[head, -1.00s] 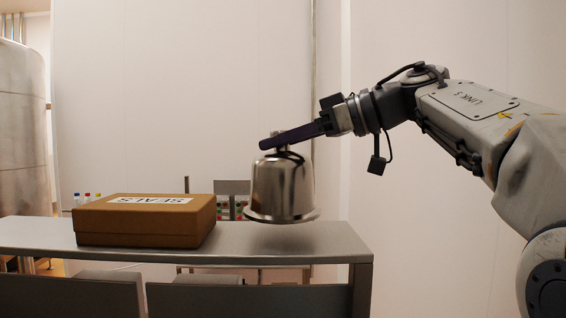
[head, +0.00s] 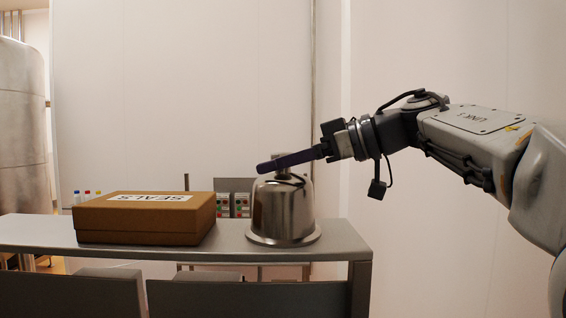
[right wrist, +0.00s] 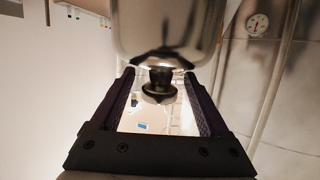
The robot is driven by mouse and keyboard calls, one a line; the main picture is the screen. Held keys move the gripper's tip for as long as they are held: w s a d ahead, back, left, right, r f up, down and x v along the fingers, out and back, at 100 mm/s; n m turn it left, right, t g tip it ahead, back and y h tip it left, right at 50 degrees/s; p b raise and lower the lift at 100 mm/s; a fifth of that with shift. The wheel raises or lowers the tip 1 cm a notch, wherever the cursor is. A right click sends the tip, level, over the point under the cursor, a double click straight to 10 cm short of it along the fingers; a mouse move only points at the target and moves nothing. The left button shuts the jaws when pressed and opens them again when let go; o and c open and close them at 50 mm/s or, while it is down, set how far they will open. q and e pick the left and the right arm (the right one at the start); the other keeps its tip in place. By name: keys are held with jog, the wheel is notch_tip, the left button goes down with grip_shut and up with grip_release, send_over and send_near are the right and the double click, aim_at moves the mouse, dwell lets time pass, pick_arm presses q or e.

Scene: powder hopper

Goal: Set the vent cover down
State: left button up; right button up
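The vent cover (head: 284,212) is a shiny steel dome with a wide rim and a small knob on top. It stands upright on the steel bench (head: 345,251), near its right end, just right of the box. My right gripper (head: 270,166) is at the knob, coming in from the right. In the right wrist view the cover (right wrist: 168,30) fills the top, and its dark knob (right wrist: 158,88) lies between the fingers with a gap on each side. The gripper is open. My left gripper is not in view.
A brown box labelled SEALS (head: 145,220) takes up the bench left of the cover, with a narrow gap between them. Small bottles (head: 87,196) and a panel with coloured buttons (head: 234,202) show behind. The bench's right edge is close to the cover.

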jog(key=shift+r, duration=0.1)
jog(key=shift+d+r, duration=0.1)
jog(key=shift+d, duration=0.05)
jog(key=b+v, duration=0.2)
jog(key=v, duration=0.9)
jog(key=shift+d, duration=0.35)
jog(key=shift+s+r, duration=0.1)
jog(key=shift+r, duration=0.05)
